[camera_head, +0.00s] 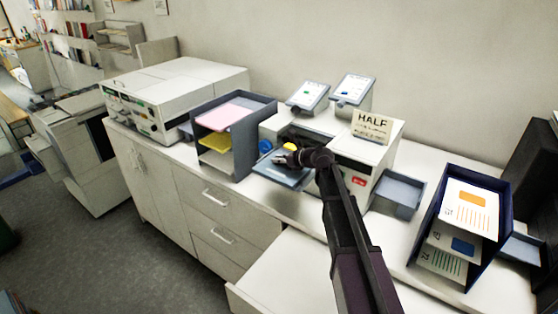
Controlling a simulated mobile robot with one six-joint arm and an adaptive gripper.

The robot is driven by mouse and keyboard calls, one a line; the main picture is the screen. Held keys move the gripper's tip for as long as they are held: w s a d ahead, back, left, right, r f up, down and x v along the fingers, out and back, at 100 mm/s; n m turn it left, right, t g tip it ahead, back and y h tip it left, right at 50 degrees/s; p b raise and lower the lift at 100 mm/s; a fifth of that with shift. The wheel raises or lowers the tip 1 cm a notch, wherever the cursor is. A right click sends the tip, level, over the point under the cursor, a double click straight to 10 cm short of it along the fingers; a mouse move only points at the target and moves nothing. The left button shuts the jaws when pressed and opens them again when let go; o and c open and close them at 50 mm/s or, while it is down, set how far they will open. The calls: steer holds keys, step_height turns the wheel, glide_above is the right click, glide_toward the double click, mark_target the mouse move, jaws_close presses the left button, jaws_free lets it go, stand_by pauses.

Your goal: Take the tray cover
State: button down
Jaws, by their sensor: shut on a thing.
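The tray cover, a flat blue-grey panel (278,174), is at the front of a white machine (357,152) marked "HALF". My gripper (284,158) is at the panel's upper right part, shut on it. The fingertips are small and dark here, so the exact grip is hard to see. Yellow (290,147) and blue (265,146) round parts show just behind and beside the gripper. My arm hides part of the machine's front and the counter.
A dark tray rack (246,137) with pink and yellow paper stands close on the left. A grey-blue tray (399,191) juts from the machine's right side. A navy paper holder (497,233) stands farther right. Bare counter (293,204) lies in front of the panel.

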steer(key=shift+r, duration=0.45)
steer(key=shift+s+a+r+p, duration=0.1)
steer(key=shift+s+r+p, duration=0.1)
steer(key=shift+p, duration=0.2)
steer(key=s+a, duration=0.9)
steer(key=s, duration=0.5)
steer(key=shift+s+a+f, duration=0.15)
steer(key=shift+s+a, duration=0.2)
steer(key=shift+a, duration=0.05)
